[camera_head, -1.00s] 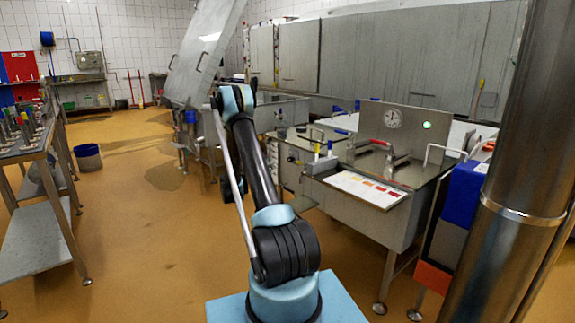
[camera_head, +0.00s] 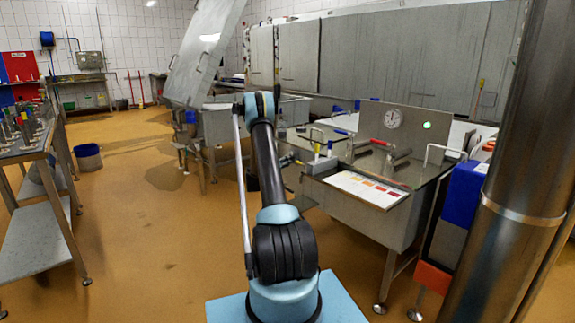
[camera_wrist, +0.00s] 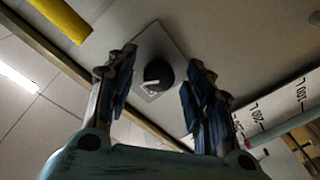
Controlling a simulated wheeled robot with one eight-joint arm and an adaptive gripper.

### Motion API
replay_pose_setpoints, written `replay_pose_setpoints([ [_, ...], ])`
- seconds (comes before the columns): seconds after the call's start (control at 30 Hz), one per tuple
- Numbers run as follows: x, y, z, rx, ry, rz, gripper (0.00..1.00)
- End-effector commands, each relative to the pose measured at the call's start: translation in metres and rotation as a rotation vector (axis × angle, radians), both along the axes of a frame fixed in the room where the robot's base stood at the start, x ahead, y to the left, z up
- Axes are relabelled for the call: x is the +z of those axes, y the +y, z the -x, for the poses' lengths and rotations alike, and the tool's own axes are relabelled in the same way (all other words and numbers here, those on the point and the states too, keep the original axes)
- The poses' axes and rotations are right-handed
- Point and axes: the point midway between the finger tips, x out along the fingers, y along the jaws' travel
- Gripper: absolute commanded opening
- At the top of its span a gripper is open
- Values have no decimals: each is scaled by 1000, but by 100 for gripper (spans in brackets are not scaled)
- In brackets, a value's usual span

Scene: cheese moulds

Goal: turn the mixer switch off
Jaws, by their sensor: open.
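The mixer switch (camera_wrist: 158,73) is a round black knob with a pale mark, set on a square light plate (camera_wrist: 150,45) on a grey panel in the wrist view. My gripper (camera_wrist: 162,82) is open, with one blue-padded finger on each side of the knob. Gaps show between the knob and both fingers, and I cannot tell how far the fingertips are from the panel. In the head view my arm reaches towards the steel vat unit, and neither the knob nor the gripper can be made out clearly.
A yellow bar (camera_wrist: 62,18) crosses the upper left of the wrist view. A scale strip with dark marks (camera_wrist: 275,105) is at the right. In the head view, a steel vat (camera_head: 365,220) with a colour chart (camera_head: 367,188) stands right of my arm. Open floor (camera_head: 150,240) lies to the left.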

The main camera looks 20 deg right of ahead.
Motion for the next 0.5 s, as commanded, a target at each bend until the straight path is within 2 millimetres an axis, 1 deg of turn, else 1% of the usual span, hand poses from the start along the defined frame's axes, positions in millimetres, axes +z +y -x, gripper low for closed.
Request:
replay_pose_setpoints([
  [0.1, 0, -4, -2, 0, 0, 0, 47],
  [0.37, 0, -5, -2, 0, 0, 0, 47],
  [0.47, 0, -4, -2, 0, 0, 0, 27],
  [0.5, 0, -4, -3, 0, 0, 0, 18],
])
